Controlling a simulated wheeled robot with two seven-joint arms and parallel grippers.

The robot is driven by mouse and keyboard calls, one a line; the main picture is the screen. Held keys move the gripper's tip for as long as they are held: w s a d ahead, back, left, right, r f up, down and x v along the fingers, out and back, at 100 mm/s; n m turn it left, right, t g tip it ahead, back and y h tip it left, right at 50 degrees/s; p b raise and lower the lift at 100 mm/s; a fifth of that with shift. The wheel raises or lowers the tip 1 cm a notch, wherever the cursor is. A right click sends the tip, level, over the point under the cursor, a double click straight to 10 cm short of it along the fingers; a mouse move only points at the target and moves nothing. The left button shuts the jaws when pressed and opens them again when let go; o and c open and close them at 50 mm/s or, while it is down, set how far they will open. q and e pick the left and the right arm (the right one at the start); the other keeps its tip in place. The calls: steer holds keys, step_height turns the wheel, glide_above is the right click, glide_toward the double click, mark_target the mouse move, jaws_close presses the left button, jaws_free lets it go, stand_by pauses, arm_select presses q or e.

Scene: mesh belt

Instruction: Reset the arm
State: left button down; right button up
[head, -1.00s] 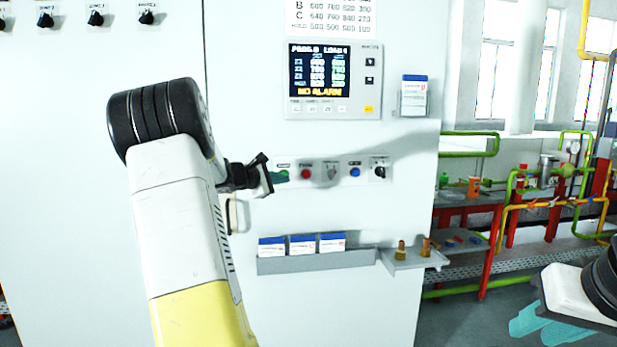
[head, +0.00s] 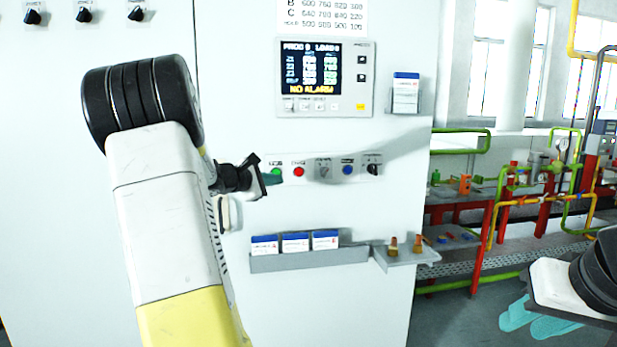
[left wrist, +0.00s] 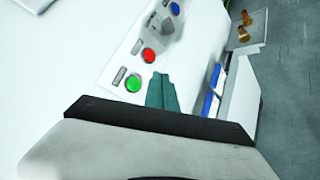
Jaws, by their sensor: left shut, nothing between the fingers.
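My left gripper (head: 272,179) is shut and empty in the head view. Its teal fingertips are in front of the white cabinet, close to the green button at the left end of the button row. In the left wrist view the shut teal fingers (left wrist: 162,92) point toward the panel, between the green button (left wrist: 133,83) and the card holder. I cannot tell whether they touch the panel. My right gripper (head: 532,320) is low at the right edge of the head view, partly hidden by its own arm. Its two teal fingers appear apart.
The white cabinet (head: 225,80) has a screen (head: 311,68) reading NO ALARM. A red button (head: 298,171), blue button (head: 347,170) and black knobs sit in the row. Below are a card holder (head: 310,260) and small shelf (head: 408,256). Pipes and a rack (head: 470,205) stand right.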

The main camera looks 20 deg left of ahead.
arm_select(q)
steer(key=s+d+m+g+h, duration=0.25)
steer(key=s+d+m, duration=0.25)
steer(key=d, duration=0.6)
steer(key=s+d+m+g+h, duration=0.1)
steer(key=s+d+m+g, duration=0.3)
steer(key=d, duration=0.7)
steer(key=s+d+f+m+y, duration=0.1)
steer(key=s+m, duration=0.3)
steer(key=s, duration=0.4)
steer(key=s+d+f+m+g+y, duration=0.1)
steer(key=s+d+f+m+y, duration=0.1)
steer(key=s+m, duration=0.3)
steer(key=s+d+f+m+g+y, duration=0.1)
steer(key=s+d+f+m, duration=0.1)
steer(key=s, duration=0.9)
steer(key=shift+d+f+m+y, duration=0.35)
steer(key=shift+f+m, duration=0.4)
steer(key=shift+m, duration=0.45)
steer(key=shift+s, duration=0.1)
